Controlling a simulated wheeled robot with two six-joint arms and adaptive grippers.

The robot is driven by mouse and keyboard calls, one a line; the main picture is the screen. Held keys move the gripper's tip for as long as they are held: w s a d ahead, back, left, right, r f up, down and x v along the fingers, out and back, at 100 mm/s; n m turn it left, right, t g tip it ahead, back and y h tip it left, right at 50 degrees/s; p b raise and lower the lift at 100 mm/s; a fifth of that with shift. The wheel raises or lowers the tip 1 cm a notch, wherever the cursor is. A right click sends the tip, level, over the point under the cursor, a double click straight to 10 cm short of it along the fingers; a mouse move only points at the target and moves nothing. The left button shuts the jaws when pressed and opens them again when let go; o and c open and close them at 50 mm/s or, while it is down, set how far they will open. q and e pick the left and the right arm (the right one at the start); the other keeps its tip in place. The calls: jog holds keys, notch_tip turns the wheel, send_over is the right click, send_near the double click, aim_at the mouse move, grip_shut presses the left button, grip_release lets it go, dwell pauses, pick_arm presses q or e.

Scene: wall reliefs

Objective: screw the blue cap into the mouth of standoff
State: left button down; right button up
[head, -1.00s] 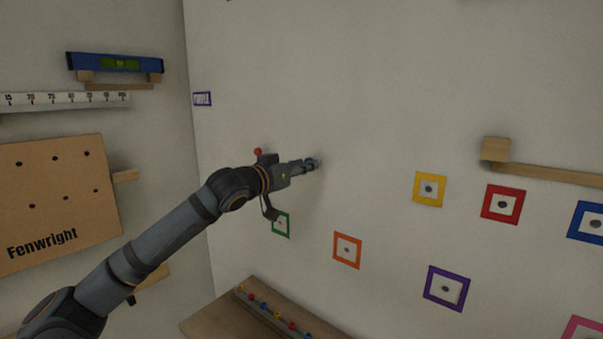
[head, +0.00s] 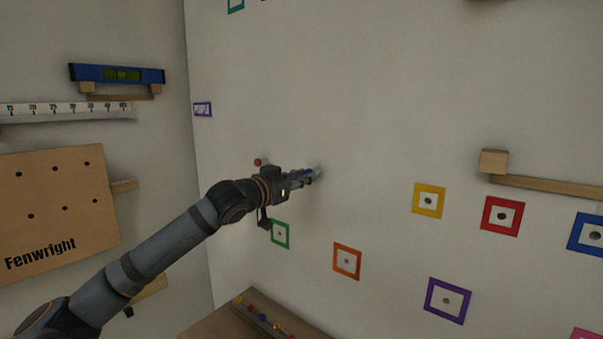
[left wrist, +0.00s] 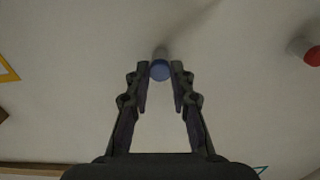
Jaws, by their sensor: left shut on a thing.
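The blue cap (left wrist: 160,72) is between the fingertips of my left gripper (left wrist: 160,78) in the left wrist view. The standoff (left wrist: 161,52) is a pale grey post coming out of the wall just beyond the cap. The cap is in line with it and at its end, but I cannot tell how deep the cap sits in the mouth. In the head view my left gripper (head: 311,175) is shut close to the wall, with the pale standoff (head: 319,172) at its tips and the cap mostly hidden. My right gripper is not in view.
A red cap (left wrist: 312,56) on another post is beside the gripper, also seen in the head view (head: 257,162). Coloured square frames (head: 428,201) are on the wall. A wooden ledge (head: 225,323) with several small coloured pieces is below. The wall around the gripper is mostly bare.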

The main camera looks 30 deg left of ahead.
pick_arm(q)
jog(key=m+p, duration=0.4)
jog(key=m, duration=1.1)
jog(key=shift+w+m, duration=0.1)
jog(key=shift+m, duration=0.2)
jog(key=c, duration=1.4)
grip_release()
jog(key=shift+r, duration=0.1)
